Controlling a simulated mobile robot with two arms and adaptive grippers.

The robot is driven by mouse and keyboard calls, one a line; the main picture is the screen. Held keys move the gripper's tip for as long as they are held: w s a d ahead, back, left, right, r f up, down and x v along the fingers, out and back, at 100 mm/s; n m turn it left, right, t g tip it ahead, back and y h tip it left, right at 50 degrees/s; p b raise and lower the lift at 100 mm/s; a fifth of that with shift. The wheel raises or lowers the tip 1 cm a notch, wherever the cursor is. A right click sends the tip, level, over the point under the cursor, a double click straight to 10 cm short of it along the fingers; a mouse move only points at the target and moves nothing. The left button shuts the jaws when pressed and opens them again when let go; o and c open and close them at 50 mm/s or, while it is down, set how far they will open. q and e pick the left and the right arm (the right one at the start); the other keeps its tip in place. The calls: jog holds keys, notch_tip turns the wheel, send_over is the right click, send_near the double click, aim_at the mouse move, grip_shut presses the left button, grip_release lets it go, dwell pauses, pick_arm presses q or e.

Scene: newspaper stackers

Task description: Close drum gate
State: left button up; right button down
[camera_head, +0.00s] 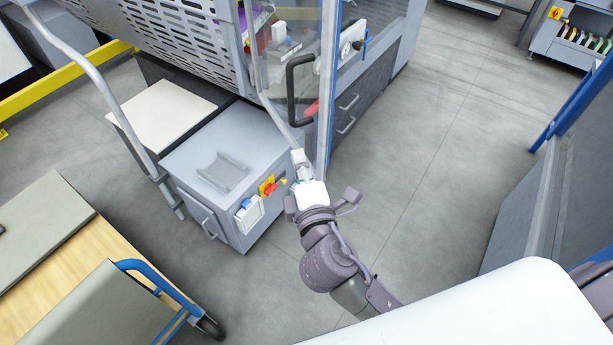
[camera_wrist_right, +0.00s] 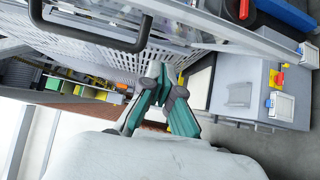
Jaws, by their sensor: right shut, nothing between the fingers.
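A clear, metal-framed panel (camera_head: 325,75) stands upright at the machine, with a black bar handle (camera_head: 291,88) beside its edge. I take this to be the drum gate; whether it stands fully open is hard to tell. The handle also shows at the top left of the wrist view (camera_wrist_right: 88,43). A perforated grey guard (camera_head: 185,35) curves to its left in the head view. My right gripper (camera_head: 298,160) is shut and empty, below the handle and close to the panel's lower end; contact cannot be made out. Its fingers show in the wrist view (camera_wrist_right: 162,78). My left gripper is out of view.
A grey control box (camera_head: 215,165) with a red-and-yellow switch (camera_head: 268,187) stands left of my right gripper. A wooden cart (camera_head: 85,265) with a blue handle is at lower left. Open grey floor (camera_head: 430,150) lies to the right, bounded by a grey panel (camera_head: 520,215).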

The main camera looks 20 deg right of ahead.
aim_at(318, 151)
jog(key=shift+w+d, duration=0.25)
jog(key=shift+d, duration=0.4)
jog(key=shift+w+d, duration=0.25)
jog(key=shift+d, duration=0.45)
jog(key=shift+w+d, duration=0.25)
jog(key=shift+d, duration=0.4)
jog(key=shift+d, duration=0.1)
